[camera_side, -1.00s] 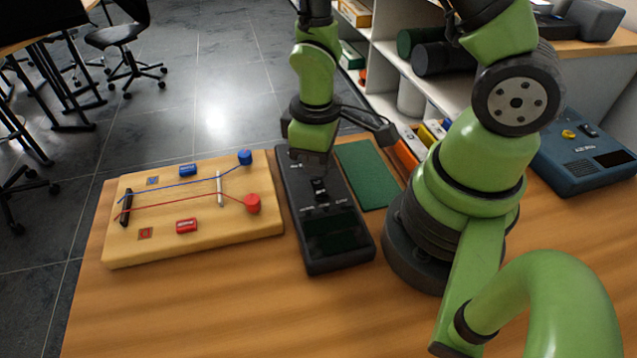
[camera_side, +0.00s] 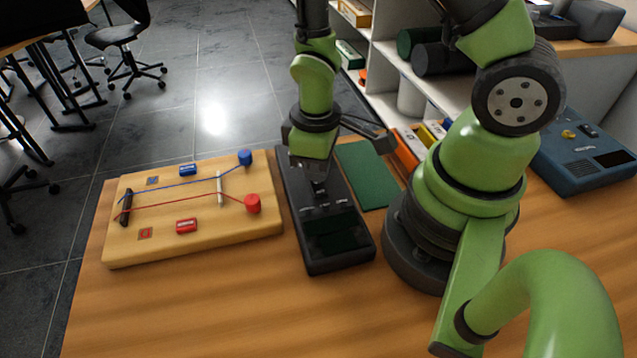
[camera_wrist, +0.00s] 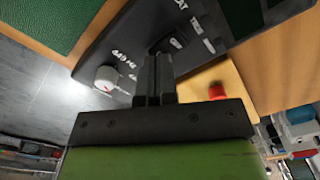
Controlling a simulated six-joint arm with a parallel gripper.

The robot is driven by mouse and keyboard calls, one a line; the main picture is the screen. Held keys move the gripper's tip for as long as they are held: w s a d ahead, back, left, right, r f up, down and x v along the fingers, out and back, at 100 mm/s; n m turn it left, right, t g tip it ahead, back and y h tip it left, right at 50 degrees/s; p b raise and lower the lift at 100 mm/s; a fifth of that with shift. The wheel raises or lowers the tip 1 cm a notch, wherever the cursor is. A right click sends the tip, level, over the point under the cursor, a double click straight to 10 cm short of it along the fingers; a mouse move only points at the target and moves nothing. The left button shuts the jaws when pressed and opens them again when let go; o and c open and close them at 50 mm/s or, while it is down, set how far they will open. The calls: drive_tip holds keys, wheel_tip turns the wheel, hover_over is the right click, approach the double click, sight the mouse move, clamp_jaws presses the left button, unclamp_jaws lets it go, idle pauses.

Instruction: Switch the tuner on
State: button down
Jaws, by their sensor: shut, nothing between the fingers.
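The tuner, which I take to be the long black device (camera_side: 341,256), lies on the wooden table with a dark screen (camera_side: 331,232) at its near end. In the wrist view its face (camera_wrist: 135,35) shows a grey knob (camera_wrist: 107,77) with a red mark, a small black switch (camera_wrist: 176,43) and white lettering. My gripper (camera_side: 318,187) is over the middle of the tuner and hides the switch in the side view. In the wrist view the shut, empty fingers (camera_wrist: 156,62) are right beside the switch. I cannot tell whether they touch it.
A wooden board (camera_side: 165,208) with blue and red strings and pegs lies left of the tuner. A green mat (camera_side: 367,174) lies to its right. A blue box (camera_side: 585,165) with a yellow knob stands far right. Shelves (camera_side: 425,85) stand behind.

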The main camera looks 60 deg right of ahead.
sight(319, 185)
drive_tip(key=shift+f, duration=0.6)
drive_tip(key=shift+r, duration=3.55)
drive_tip(key=shift+r, duration=0.25)
drive_tip(key=s+a+r+m+t+y, duration=0.1)
drive_tip(key=s+r+m+t, duration=0.2)
drive_tip(key=r, duration=0.6)
drive_tip(key=s+r+m+t+y, duration=0.1)
drive_tip(key=s+r+m+t, duration=0.3)
drive_tip(key=r, duration=0.6)
drive_tip(key=shift+a+r, duration=0.3)
drive_tip(key=shift+a, duration=0.05)
